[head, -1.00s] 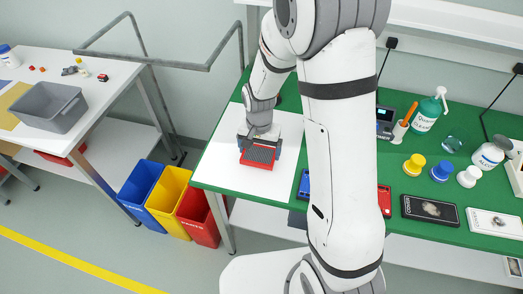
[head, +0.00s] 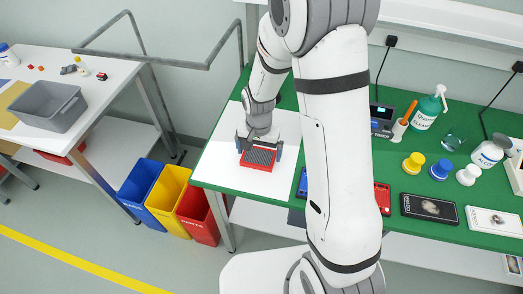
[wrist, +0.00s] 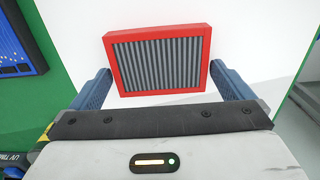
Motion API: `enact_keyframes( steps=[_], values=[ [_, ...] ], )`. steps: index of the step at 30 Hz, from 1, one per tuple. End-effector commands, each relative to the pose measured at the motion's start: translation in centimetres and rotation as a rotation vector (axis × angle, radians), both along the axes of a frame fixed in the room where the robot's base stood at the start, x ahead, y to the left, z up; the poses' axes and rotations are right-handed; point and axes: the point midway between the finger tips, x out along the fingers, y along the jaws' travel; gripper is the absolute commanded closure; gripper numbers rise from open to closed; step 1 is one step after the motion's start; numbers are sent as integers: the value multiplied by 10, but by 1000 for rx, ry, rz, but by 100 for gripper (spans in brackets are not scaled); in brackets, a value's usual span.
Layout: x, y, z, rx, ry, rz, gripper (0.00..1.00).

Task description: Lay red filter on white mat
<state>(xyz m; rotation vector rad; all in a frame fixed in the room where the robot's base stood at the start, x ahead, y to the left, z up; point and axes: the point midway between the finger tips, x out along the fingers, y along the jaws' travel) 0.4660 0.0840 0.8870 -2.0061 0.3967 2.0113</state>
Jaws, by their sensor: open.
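The red filter (head: 259,158), a red frame around grey pleats, lies on the white mat (head: 222,165) on the green bench. In the wrist view the filter (wrist: 158,62) lies between and a little beyond the two blue fingertips, with white mat (wrist: 255,30) around it. My gripper (head: 260,146) is open, with a finger to each side of the filter. In the wrist view a gap shows between each finger of my gripper (wrist: 160,88) and the filter's frame. How high the fingers are above the mat is hard to tell.
A blue-framed item (wrist: 20,40) lies beside the mat. Yellow (head: 413,162), blue (head: 440,171) and white (head: 468,175) capped jars stand at the right, behind two dark and white boxes (head: 430,210). Bins (head: 170,198) stand on the floor left of the bench.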

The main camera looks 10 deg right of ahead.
Motion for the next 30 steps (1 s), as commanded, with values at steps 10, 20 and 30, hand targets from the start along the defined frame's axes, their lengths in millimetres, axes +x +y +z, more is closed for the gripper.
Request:
enact_keyframes(
  steps=[10, 20, 30],
  values=[
    [2, 1, 70, 2, -8, 1, 0],
    [1, 0, 116, 1, -4, 1, 0],
    [-53, -36, 178, 6, -105, 128, 0]
  ],
)
